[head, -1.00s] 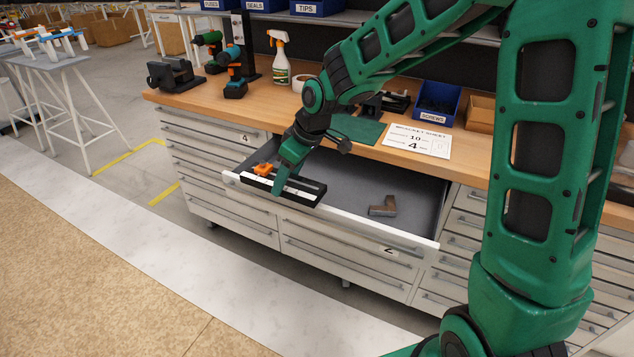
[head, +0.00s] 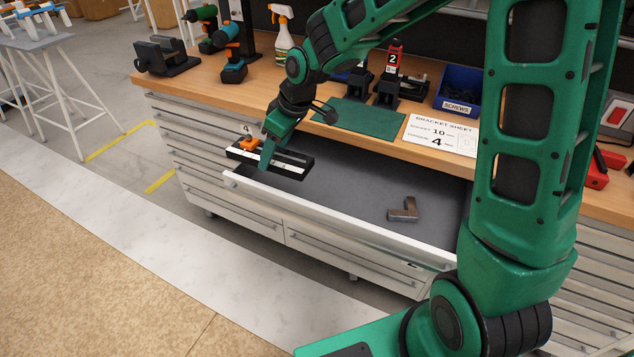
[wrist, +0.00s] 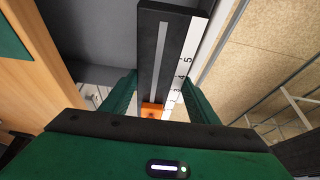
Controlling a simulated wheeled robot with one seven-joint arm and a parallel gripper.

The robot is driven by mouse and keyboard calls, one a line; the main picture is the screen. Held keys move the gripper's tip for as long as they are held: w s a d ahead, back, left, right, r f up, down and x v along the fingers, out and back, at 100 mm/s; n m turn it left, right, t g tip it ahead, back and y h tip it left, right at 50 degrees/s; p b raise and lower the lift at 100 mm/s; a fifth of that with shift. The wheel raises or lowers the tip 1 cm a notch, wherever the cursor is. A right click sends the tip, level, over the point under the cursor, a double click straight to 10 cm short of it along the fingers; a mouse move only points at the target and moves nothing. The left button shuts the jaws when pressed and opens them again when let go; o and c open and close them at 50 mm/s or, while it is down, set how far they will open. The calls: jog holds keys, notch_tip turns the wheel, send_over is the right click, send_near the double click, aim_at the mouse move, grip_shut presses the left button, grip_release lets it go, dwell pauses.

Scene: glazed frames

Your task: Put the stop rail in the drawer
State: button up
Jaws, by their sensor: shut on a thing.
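The stop rail (head: 294,170) is a black bar with a white numbered scale and an orange stop (head: 248,143) at its left end. My gripper (head: 266,160) is shut on it. The rail is over the left end of the open drawer (head: 340,221); the head view does not clearly show its height above the floor. In the wrist view the rail (wrist: 152,50) lies between both green fingers and points away from me, with the grey drawer floor (wrist: 85,25) beside it. The gripper hides part of the rail.
The wooden bench top (head: 385,146) overhangs behind, with a green mat (head: 372,117), a printed sheet (head: 440,133) and a blue screws bin (head: 461,88).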

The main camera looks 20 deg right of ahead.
jog(key=shift+w+d, duration=0.15)
jog(key=shift+d, duration=0.75)
jog(key=d+f, duration=0.2)
jog(key=d, duration=0.1)
jog(key=d+f, duration=0.2)
jog(key=d, duration=0.2)
jog(key=s+d+f, duration=0.1)
jog(key=d+f, duration=0.2)
jog(key=d, duration=0.1)
jog(key=shift+s+d, duration=0.1)
jog(key=shift+d, duration=0.1)
jog(key=shift+f, duration=1.95)
jog(key=o, duration=1.4)
jog(key=shift+f, duration=0.1)
